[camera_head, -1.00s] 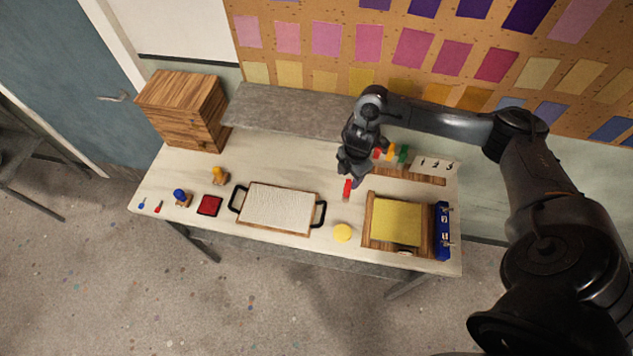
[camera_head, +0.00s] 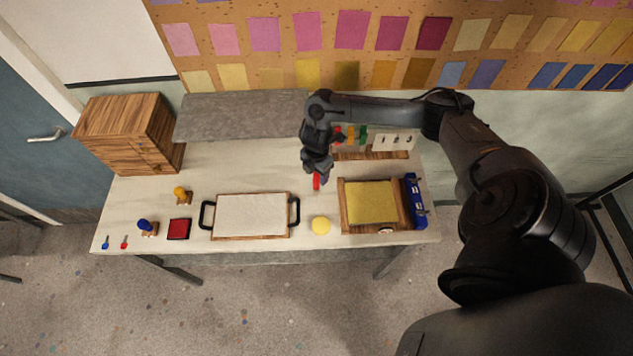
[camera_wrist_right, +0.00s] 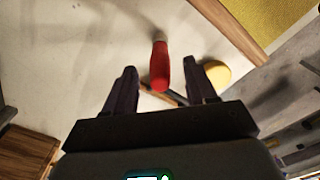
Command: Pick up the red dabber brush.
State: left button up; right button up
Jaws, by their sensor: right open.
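The red dabber brush (camera_head: 316,182) is on the pale table between the white framed board and the rack at the back. My right gripper (camera_head: 319,173) is right at it, pointing down, and partly hides it from the head view. In the right wrist view the red handle (camera_wrist_right: 161,72) shows between the two spread fingers, with a gap on each side. Its far end is pale. The right gripper is open and holds nothing. My left gripper is not in view.
A yellow round thing (camera_head: 321,225) lies close in front of the brush. A wooden tray with a yellow sheet (camera_head: 371,202) is to the right. The white board (camera_head: 251,215) with black handles is to the left. A rack (camera_head: 372,155) with coloured pieces stands behind.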

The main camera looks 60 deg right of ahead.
aim_at(317, 183)
jog(key=shift+f, duration=1.25)
grip_shut()
jog(key=shift+r, duration=0.15)
